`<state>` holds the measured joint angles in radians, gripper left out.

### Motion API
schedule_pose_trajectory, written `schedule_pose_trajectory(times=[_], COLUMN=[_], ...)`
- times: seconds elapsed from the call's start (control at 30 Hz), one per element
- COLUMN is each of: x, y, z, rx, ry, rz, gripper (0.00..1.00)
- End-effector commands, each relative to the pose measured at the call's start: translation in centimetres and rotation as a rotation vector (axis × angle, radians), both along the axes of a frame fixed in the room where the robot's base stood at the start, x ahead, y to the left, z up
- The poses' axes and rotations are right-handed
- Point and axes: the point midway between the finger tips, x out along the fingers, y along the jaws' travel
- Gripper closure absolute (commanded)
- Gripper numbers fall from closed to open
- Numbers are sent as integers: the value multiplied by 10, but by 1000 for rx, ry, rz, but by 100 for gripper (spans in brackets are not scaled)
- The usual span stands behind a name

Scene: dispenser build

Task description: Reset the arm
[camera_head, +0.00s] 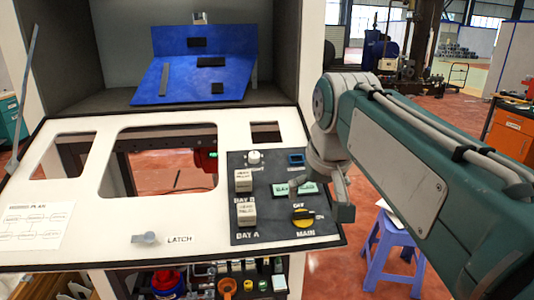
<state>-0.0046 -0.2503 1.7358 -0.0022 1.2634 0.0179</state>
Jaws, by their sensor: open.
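My arm reaches in from the right edge, folded down at its wrist. My gripper (335,200) is open with nothing seen in it. It hangs over the right edge of the dark control panel (270,221), close to the yellow MAIN knob (303,217) and the small green display (290,188). The arm's wrist covers part of the panel's right side. I cannot tell whether a fingertip touches the panel.
The white console (110,240) has rectangular cut-outs and a LATCH handle (146,238). Switches marked BAY A (246,213) and BAY B (243,180) sit on the panel. A blue folded plate (195,82) stands in the bay behind. A purple stool (395,240) stands right.

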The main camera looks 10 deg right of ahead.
Motion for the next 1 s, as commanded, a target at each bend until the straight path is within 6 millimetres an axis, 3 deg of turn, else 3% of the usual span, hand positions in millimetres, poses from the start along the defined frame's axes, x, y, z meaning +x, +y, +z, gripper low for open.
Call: schedule_pose_trajectory(times=[0.3, 0.5, 0.7, 1.0], x=[-88, -130, -144, -144], y=[-1, -1, -1, -1], z=[-81, -135, -156, -156], rx=[-2, -4, -5, -5], ry=[-60, -90, -100, -99], rz=[7, 10, 12, 12], gripper=[0, 0, 0, 0])
